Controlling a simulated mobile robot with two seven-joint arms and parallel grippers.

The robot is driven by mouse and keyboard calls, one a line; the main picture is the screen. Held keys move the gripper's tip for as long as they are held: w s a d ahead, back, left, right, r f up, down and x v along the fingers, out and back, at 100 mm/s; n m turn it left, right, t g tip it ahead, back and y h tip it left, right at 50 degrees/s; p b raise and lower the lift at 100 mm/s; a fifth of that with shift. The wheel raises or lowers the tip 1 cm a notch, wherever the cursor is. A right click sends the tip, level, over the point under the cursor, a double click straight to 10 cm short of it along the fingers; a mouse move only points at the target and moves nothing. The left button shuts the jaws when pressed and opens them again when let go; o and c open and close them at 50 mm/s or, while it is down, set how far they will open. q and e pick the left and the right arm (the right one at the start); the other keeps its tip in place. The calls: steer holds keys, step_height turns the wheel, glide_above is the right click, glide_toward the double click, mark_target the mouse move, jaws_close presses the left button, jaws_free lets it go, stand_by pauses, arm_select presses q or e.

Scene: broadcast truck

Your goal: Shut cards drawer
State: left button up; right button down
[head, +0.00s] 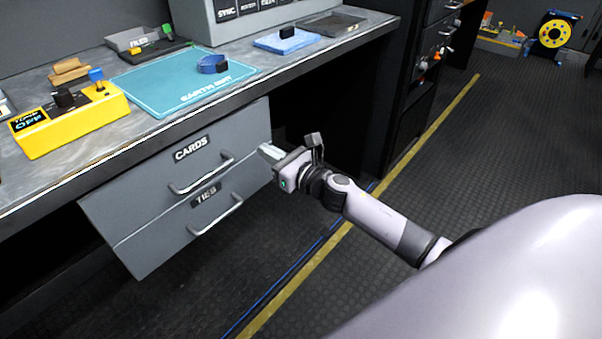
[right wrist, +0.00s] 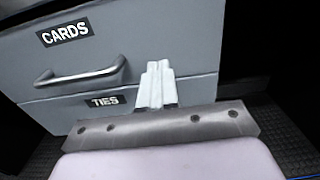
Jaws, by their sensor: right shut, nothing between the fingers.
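The cards drawer (head: 235,135) is the upper grey drawer under the desk, with a black CARDS label and a bar handle (head: 202,180). Its front looks about level with the ties drawer (head: 165,238) below; any small gap is hard to tell. My right gripper (head: 267,152) is shut and empty, at the right end of the cards drawer front, right of the handle. In the right wrist view the closed white fingers (right wrist: 158,72) point at the cards drawer front (right wrist: 150,40), right of its handle (right wrist: 82,76). Contact is unclear. My left gripper is not in view.
A dark rack (head: 415,70) stands to the right. The floor before the drawers is clear, with a yellow line (head: 300,280).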

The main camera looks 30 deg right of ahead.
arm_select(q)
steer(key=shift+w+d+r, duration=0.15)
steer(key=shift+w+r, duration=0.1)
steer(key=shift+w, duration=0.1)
arm_select(e)
steer(key=v, duration=0.8)
steer(key=shift+d, duration=0.15)
steer(key=shift+s+f, duration=0.1)
steer(key=shift+s, duration=0.05)
steer(key=s+a+f+m+g+h, duration=0.1)
steer(key=s+a+f+m+g, duration=0.15)
steer(key=s+f+m, duration=0.65)
steer(key=s+a+f+m+g+h, duration=0.1)
steer(key=s+a+m+g, duration=0.3)
steer(key=m, duration=1.1)
steer(key=s+a+f+m+h, duration=0.15)
steer(key=s+f+m, duration=0.35)
steer(key=s+m, duration=0.5)
arm_select(q)
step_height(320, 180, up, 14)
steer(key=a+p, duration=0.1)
steer(key=p, duration=1.5)
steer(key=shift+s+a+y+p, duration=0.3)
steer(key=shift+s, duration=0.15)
arm_select(e)
step_height(320, 180, up, 14)
steer(key=m, duration=0.3)
steer(key=shift+w+d, duration=0.2)
steer(key=shift+d, duration=0.1)
